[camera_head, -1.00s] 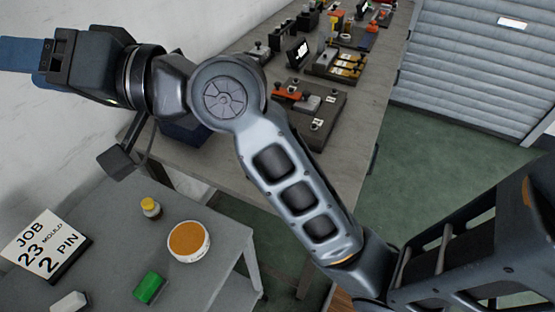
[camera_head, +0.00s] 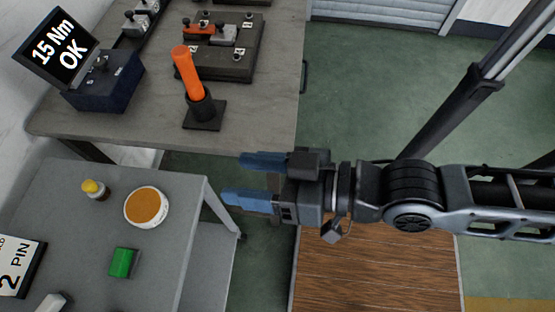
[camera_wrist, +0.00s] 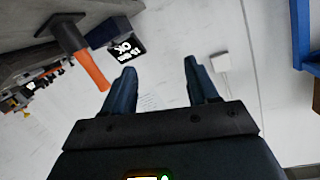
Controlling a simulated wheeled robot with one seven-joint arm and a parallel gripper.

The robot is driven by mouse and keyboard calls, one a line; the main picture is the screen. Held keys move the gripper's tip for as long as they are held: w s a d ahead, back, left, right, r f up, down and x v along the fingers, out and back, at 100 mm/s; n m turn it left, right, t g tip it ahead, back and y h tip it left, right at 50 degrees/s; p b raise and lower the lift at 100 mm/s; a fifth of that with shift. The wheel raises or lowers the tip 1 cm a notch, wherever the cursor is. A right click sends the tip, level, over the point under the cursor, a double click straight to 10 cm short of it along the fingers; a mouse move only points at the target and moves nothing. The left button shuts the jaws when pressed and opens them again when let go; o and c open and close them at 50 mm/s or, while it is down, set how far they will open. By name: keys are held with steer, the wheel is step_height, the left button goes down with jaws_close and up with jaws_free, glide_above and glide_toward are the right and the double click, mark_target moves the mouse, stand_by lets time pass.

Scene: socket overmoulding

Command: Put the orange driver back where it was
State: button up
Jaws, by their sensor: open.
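The orange driver (camera_head: 187,72) stands in a black holder (camera_head: 204,113) near the front right corner of the grey workbench, leaning slightly. It also shows in the wrist view (camera_wrist: 88,68), in its dark holder at the upper left. My gripper (camera_head: 243,178) is open and empty, with its blue fingers pointing left. It is in front of the bench's edge, to the lower right of the driver and apart from it. In the wrist view nothing is between the fingers (camera_wrist: 160,85).
A dark blue box (camera_head: 105,80) with a screen reading "15 Nm OK" (camera_head: 58,50) stands left of the driver. A fixture plate (camera_head: 240,62) lies behind it. A lower grey table (camera_head: 75,235) holds an orange-topped round tub (camera_head: 147,207), a yellow-capped bottle (camera_head: 95,190) and a green block (camera_head: 123,262).

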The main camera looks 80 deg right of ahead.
steer(key=s+d+n, duration=0.2)
steer(key=s+n, duration=0.2)
steer(key=s, duration=0.2)
steer(key=shift+s+r+g+y, duration=0.15)
steer(key=shift+s+g+y, duration=0.15)
steer(key=shift+y, duration=0.1)
steer(key=shift+d, duration=0.1)
steer(key=shift+c, duration=0.2)
